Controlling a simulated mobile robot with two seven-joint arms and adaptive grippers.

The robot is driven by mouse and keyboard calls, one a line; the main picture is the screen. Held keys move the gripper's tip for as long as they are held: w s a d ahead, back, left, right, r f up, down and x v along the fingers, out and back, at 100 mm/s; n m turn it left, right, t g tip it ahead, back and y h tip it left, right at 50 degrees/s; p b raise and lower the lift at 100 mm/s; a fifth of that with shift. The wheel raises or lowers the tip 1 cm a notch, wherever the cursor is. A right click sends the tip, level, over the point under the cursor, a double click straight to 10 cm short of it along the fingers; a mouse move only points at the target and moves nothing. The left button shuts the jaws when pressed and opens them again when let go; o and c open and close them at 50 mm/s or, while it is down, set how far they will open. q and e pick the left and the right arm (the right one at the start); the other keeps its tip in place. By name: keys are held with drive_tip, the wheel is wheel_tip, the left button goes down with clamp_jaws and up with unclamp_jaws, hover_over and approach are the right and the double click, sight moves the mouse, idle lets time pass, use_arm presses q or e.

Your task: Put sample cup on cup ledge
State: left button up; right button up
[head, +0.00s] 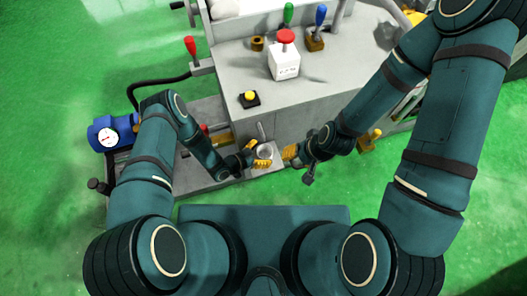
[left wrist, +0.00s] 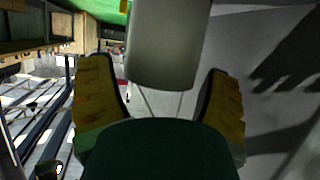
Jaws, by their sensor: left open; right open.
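The sample cup, a small grey cylinder (head: 265,151), is upright at the front of the machine, over or on the grey cup ledge (head: 275,168). I cannot tell whether its base touches the ledge. My left gripper (head: 257,155) is open beside the cup, with its yellow fingers around the near side. In the left wrist view the cup (left wrist: 168,45) is between the two spread fingers of that gripper (left wrist: 162,100), with gaps on both sides. My right gripper (head: 290,153) is open just right of the cup, apparently empty.
The grinder body (head: 325,95) rises behind the ledge. On its top are a white box with a red button (head: 285,62) and a yellow button (head: 249,98). A blue pump with a gauge (head: 110,134) is at the left. Green floor is clear at the lower right.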

use_arm(q)
drive_tip(key=p+v, duration=0.1)
drive_tip(key=v, duration=1)
drive_tip(key=w+a+r+n+y, duration=0.2)
drive_tip(key=w+r+n+y, duration=0.1)
drive_tip(key=w+r, duration=0.1)
drive_tip(key=s+r+n+g+y, duration=0.2)
drive_tip(key=s+r+n, duration=0.3)
drive_tip(key=r, duration=0.3)
drive_tip(key=s+d+r+n+g+y, duration=0.1)
drive_tip(key=s+r+n+g+y, duration=0.1)
drive_tip(key=r, duration=0.6)
drive_tip(key=s+n+g, duration=0.1)
drive_tip(key=s+n, duration=0.1)
drive_tip(key=n, duration=0.1)
drive_tip(key=shift+s+d+g+y, duration=0.3)
drive_tip(key=shift+s+d, duration=0.05)
idle(0.3)
